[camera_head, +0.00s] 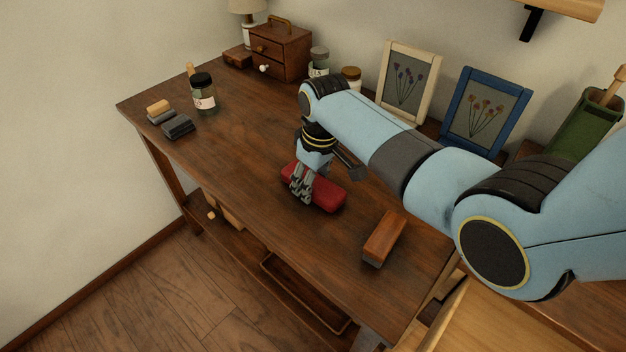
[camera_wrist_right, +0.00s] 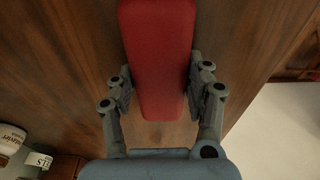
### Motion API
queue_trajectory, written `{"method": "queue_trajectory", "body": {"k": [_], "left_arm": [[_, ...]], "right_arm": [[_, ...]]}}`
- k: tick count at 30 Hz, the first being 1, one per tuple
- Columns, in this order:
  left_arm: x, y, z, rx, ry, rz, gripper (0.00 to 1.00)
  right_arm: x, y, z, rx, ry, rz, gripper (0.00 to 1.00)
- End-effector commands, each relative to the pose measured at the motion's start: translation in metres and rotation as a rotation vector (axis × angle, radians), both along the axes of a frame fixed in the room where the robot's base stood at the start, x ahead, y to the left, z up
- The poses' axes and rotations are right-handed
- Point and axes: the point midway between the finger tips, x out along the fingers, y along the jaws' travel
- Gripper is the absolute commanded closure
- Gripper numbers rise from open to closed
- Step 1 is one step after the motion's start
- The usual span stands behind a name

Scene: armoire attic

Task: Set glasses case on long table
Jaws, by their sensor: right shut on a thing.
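The red glasses case (camera_head: 326,196) lies at the middle of the long table (camera_head: 250,160), close above or on its dark wooden top; I cannot tell whether it touches. My right gripper (camera_head: 302,190) reaches down over the case and is shut on it. In the right wrist view, the red case (camera_wrist_right: 158,60) sits between the two grey fingers of my right gripper (camera_wrist_right: 160,88), with the wood top behind it. My left gripper is not in view.
A brown block with a grey underside (camera_head: 383,238) lies to the right of the case. Dark and tan blocks (camera_head: 177,126) and a jar (camera_head: 203,95) stand at left. A small drawer chest (camera_head: 281,52) and picture frames (camera_head: 408,82) line the back. The table's front middle is clear.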

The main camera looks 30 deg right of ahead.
Motion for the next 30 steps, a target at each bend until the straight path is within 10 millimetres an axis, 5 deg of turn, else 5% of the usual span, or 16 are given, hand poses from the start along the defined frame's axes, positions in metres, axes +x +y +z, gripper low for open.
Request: {"method": "queue_trajectory", "body": {"k": [2, 3, 8, 19, 30], "left_arm": [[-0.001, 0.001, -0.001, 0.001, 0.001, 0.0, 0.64], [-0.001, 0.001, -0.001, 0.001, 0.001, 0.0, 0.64], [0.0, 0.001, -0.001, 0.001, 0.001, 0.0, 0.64], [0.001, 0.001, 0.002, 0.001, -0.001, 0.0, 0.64], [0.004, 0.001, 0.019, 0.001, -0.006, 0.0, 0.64]], "right_arm": [[0.0, 0.0, -0.002, 0.0, 0.0, 0.0, 0.83], [0.0, 0.0, -0.003, 0.0, 0.0, 0.0, 0.48], [0.0, 0.0, -0.003, 0.0, 0.0, 0.0, 0.27], [0.0, 0.0, 0.005, 0.0, 0.0, 0.0, 0.26], [-0.008, -0.004, 0.082, -0.001, -0.003, 0.0, 0.26]]}}
